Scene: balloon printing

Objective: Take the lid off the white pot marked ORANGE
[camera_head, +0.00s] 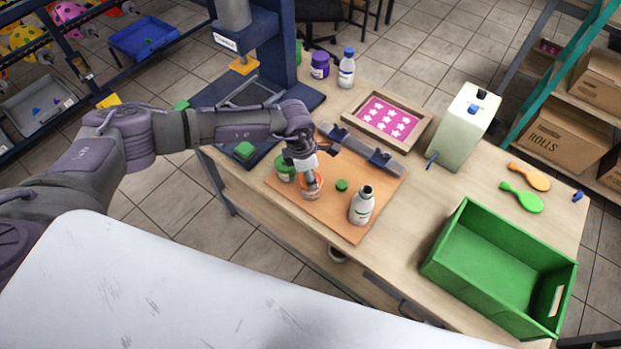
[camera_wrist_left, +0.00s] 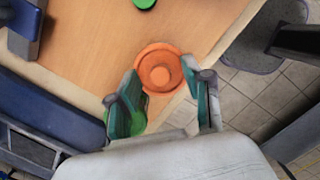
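The pot with the orange lid (camera_head: 311,188) stands on the orange-brown mat near the table's front edge. Its white body is mostly hidden and its marking is not readable. My left gripper (camera_head: 309,174) is directly over this pot, pointing down. In the wrist view the left gripper's fingers (camera_wrist_left: 168,82) are apart, at or just above the lid's near edge, with nothing clasped between them. Contact cannot be told. My right gripper is not in view.
A green-lidded pot (camera_head: 285,169) stands close left of the orange one. A green cap (camera_head: 341,185) and an open white bottle (camera_head: 361,207) are to the right on the mat (camera_head: 345,230). A green crate (camera_head: 462,284) occupies the table's right end.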

